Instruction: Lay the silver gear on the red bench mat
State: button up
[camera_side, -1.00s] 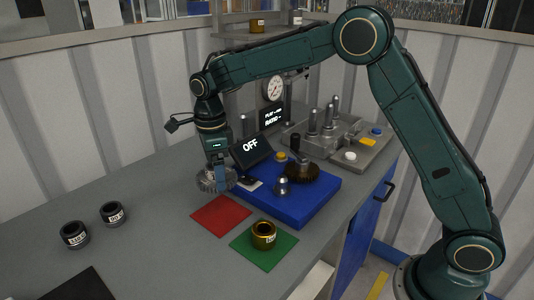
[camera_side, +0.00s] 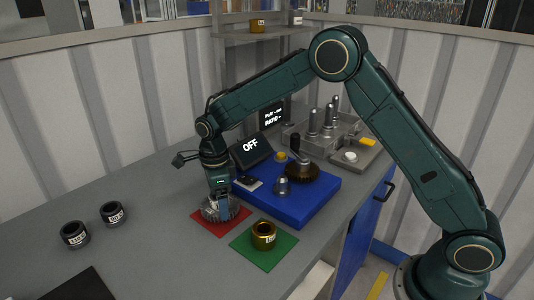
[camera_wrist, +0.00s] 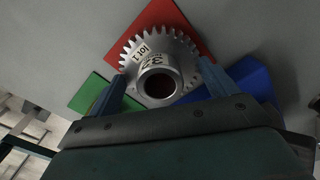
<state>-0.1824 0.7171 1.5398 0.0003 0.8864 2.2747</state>
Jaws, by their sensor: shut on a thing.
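The silver gear (camera_side: 214,213) is a toothed disc with a raised hub and a label; it also shows in the wrist view (camera_wrist: 187,50). My gripper (camera_side: 222,207) is shut on the silver gear, with a blue finger on each side of the hub in the wrist view (camera_wrist: 158,88). The red bench mat (camera_side: 232,229) lies flat on the grey bench. The gear is over the red mat and covers much of it in the side view; the mat also shows behind the gear in the wrist view (camera_wrist: 160,14). I cannot tell whether the gear touches the mat.
A green mat (camera_side: 258,257) with a gold collar (camera_side: 264,235) on it lies close by to the right. Two dark collars (camera_side: 75,234) stand at left.

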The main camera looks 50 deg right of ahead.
jog(key=shift+f, duration=0.65)
jog(key=shift+f, duration=0.15)
jog(key=o, duration=0.8)
jog(key=shift+c, duration=0.2)
notch_tip(320, 180, up, 12)
jog(key=shift+r, duration=0.2)
